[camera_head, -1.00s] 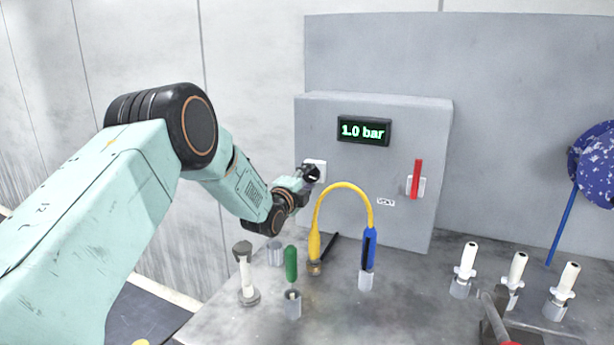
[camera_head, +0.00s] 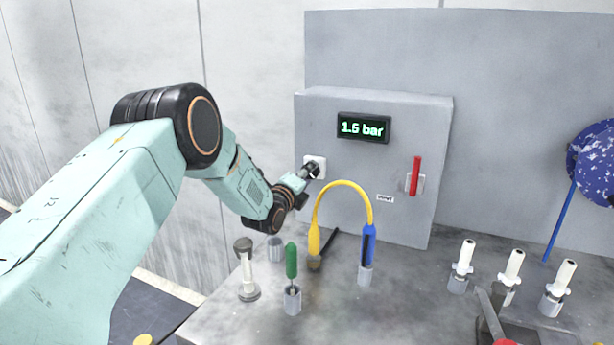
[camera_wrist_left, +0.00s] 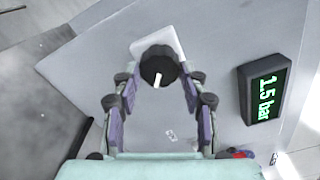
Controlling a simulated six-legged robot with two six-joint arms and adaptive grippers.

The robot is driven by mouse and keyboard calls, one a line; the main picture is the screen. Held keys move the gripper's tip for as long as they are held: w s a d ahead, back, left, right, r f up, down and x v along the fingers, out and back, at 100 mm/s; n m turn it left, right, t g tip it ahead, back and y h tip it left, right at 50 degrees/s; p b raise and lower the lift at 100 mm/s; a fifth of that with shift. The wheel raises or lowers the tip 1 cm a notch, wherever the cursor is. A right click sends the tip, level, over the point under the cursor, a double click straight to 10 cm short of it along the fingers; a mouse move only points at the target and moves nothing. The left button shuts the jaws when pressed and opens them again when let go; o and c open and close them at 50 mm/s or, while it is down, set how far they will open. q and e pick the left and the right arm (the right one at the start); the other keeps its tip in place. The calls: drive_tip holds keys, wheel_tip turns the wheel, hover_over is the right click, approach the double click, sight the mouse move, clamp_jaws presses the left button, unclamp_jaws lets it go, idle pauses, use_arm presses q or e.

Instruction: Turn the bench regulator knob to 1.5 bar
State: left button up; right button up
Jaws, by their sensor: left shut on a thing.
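The regulator knob (camera_wrist_left: 158,66) is a dark round knob with a white pointer line, on a white square plate on the grey bench box. In the head view the plate (camera_head: 318,160) shows, with the knob mostly hidden by my gripper. My left gripper (camera_head: 308,172) is shut on the knob; its two fingers (camera_wrist_left: 158,76) lie on either side of it in the wrist view. The display (camera_wrist_left: 266,92) reads 1.5 bar in the wrist view. In the head view the last digit of the display (camera_head: 363,128) is less clear. My right gripper is not in view.
A red lever (camera_head: 415,175) is on the same box, right of the display. A yellow hose (camera_head: 343,185) arches in front of the box. A green-handled tool (camera_head: 291,262) and a white-stemmed tool (camera_head: 247,270) stand left of it. Several white-topped pieces (camera_head: 463,258) stand at the right.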

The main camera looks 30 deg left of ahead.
use_arm(q)
drive_tip(key=shift+w+a+r, duration=0.1)
drive_tip(key=shift+a+r, duration=0.05)
drive_tip(key=shift+r, duration=0.25)
drive_tip(key=o, duration=1.1)
drive_tip(key=shift+f, duration=0.25)
drive_tip(key=shift+o, duration=0.2)
drive_tip(key=s, duration=1.2)
drive_tip(key=shift+d, duration=0.45)
